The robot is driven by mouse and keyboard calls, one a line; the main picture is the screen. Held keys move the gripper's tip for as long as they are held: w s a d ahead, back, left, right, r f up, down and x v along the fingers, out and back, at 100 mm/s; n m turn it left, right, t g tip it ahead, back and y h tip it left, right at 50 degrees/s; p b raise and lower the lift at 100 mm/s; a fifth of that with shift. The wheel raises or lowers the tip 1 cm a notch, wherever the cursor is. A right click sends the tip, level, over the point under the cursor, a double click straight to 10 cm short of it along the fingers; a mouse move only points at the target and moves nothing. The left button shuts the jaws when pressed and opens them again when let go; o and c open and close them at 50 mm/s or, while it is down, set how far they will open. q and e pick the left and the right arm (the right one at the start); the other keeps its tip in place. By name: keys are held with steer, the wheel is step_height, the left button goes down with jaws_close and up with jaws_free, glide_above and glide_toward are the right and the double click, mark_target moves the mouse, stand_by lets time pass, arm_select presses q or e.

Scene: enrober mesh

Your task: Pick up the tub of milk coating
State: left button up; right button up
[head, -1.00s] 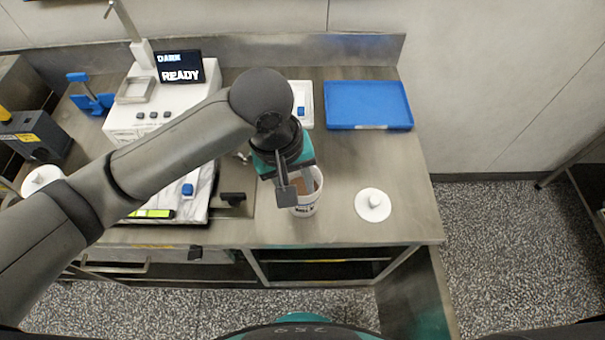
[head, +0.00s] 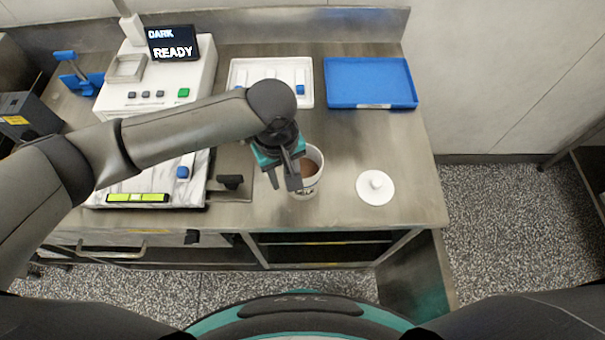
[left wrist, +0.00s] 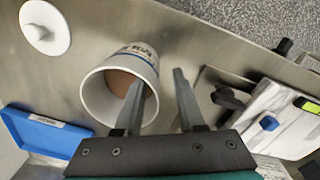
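The tub of milk coating (head: 312,184) is a white open cup with brown coating inside and partly legible dark lettering. It stands upright on the steel bench; it also shows in the left wrist view (left wrist: 143,62). My left gripper (head: 284,187) is open and empty at the tub's left side, fingers pointing down. In the left wrist view the fingers (left wrist: 160,76) are spread; one overlaps the tub's mouth and the other is clear of the tub. I cannot tell whether the overlapping finger is inside or above the rim. My right gripper is not in view.
A white knobbed lid (head: 376,188) lies right of the tub. A blue tray (head: 370,82) and a white tray (head: 240,78) lie behind. A machine (head: 125,98) reading "DARK READY" and a marbled slab (head: 150,182) are left. The bench front edge is close.

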arm_select(q)
steer(key=f, duration=0.3)
steer(key=f+b, duration=0.1)
steer(key=f, duration=0.1)
steer(key=shift+w+d, duration=0.25)
steer(key=shift+w, duration=0.05)
steer(key=shift+c, duration=0.2)
jaws_close()
stand_by(0.9)
